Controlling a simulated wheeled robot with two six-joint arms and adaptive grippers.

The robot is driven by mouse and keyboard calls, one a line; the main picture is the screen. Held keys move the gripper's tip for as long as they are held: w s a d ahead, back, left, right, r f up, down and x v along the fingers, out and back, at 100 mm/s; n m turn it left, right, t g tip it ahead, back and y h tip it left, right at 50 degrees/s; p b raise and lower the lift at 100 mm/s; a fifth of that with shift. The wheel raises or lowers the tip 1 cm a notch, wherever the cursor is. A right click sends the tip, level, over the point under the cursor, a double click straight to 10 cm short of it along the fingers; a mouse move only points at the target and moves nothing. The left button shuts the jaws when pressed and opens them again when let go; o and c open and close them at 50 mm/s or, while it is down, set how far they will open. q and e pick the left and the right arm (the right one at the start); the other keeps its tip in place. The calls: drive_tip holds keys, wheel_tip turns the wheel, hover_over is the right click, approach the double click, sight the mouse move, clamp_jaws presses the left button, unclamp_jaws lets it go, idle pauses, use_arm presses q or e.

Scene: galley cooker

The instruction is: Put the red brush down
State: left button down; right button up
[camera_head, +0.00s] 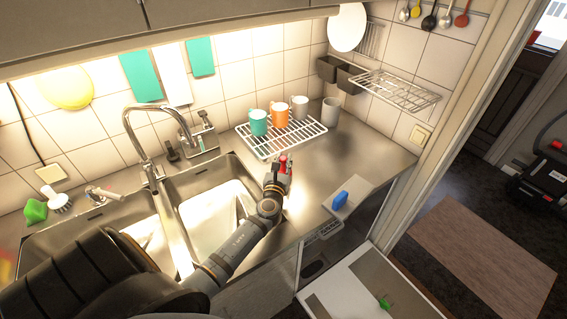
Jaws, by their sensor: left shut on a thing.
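My left gripper (279,172) reaches over the steel worktop at the right rim of the right sink basin. It is shut on the red brush (283,163), of which only a small red part shows at the fingertips. The gripper hides the rest of the brush. I cannot tell whether the brush touches the worktop (311,170). My right gripper is not in view.
A wire rack (257,150) with several mugs stands behind the gripper. A blue object (340,200) lies on a light board (355,200) to the right. The tap (142,150) rises behind the sink. Bare worktop lies between gripper and board.

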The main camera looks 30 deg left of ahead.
use_arm(q)
drive_tip(key=shift+r, duration=0.1)
drive_tip(key=c, duration=1.6)
unclamp_jaws()
drive_tip(key=shift+f, duration=0.2)
drive_tip(key=shift+c, duration=0.2)
drive_tip(key=o, duration=0.5)
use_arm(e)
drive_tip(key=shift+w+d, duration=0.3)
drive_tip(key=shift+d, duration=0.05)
